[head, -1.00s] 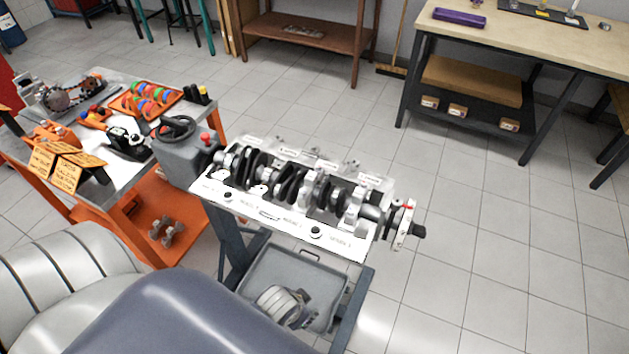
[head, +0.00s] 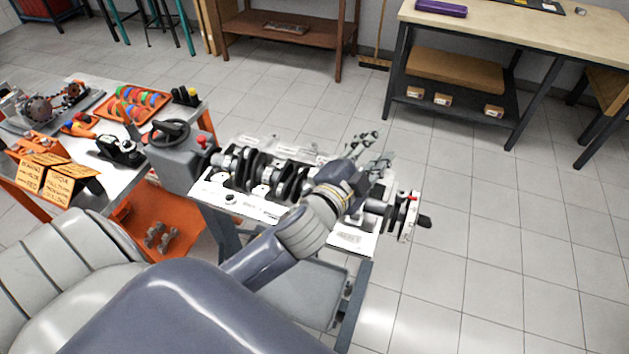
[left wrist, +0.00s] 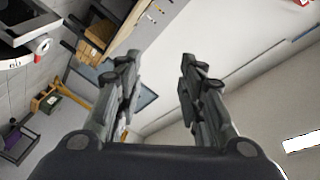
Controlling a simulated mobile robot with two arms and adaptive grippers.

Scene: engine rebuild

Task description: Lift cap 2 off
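The crankshaft (head: 259,174) lies along the white engine block (head: 228,196) on a stand, with its flanged end (head: 409,216) at the right. I cannot tell which bearing cap is cap 2; my left arm hides part of the right half of the block. My left gripper (head: 371,149) is above the far right part of the block, fingers pointing up and away from it. In the left wrist view its two fingers (left wrist: 160,75) are apart with nothing between them. The block does not clearly show there. My right gripper is not in view.
A grey tray (head: 290,291) sits low under the block. At the left a bench holds a orange tray of coloured rings (head: 139,103), a black tool (head: 121,148) and orange signs (head: 67,173). A workbench (head: 490,32) stands far right. Floor right of the stand is clear.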

